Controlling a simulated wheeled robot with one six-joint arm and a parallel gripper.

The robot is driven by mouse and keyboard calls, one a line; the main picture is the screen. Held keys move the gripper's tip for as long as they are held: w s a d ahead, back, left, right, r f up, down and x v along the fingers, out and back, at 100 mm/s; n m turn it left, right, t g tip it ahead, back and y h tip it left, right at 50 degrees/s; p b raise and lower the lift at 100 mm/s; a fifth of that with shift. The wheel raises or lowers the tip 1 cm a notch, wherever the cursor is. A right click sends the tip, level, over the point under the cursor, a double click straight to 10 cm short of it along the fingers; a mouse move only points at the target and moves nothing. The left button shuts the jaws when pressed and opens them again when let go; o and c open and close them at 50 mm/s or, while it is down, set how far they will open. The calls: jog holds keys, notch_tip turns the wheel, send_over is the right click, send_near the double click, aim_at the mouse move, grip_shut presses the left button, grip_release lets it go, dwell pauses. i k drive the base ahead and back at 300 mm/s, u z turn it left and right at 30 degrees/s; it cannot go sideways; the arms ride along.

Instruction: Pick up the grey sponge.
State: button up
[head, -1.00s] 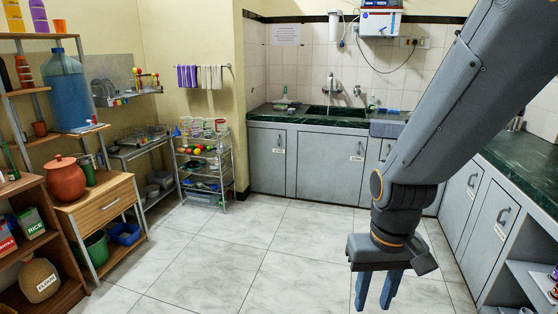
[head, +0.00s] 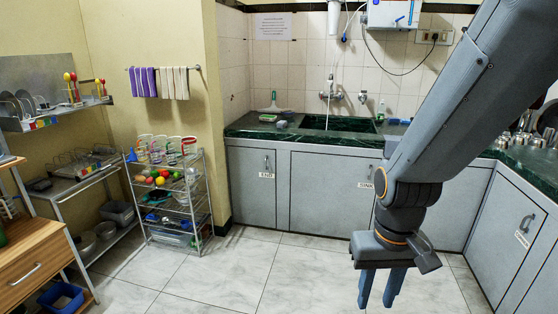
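My gripper (head: 380,288) hangs in front of the cabinets at the right, its two blue fingers pointing down. A gap shows between the fingers and nothing is in it. No grey sponge can be made out for certain. A small greyish block (head: 281,124) lies on the dark green counter (head: 250,131), left of the sink (head: 340,123); it is too small to tell if it is the sponge. A green item (head: 268,117) lies beside it. My gripper is well apart from these, nearer to me and lower.
Grey cabinets (head: 330,190) stand below the counter. A wire rack (head: 178,200) with cups and coloured balls stands left of them. A wooden drawer unit (head: 35,265) is at the left edge. The tiled floor (head: 225,272) between is clear.

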aim_at(281, 124)
jog(key=i, duration=1.8)
jog(key=u, duration=0.2)
jog(key=i, duration=2.15)
jog(key=u, duration=0.1)
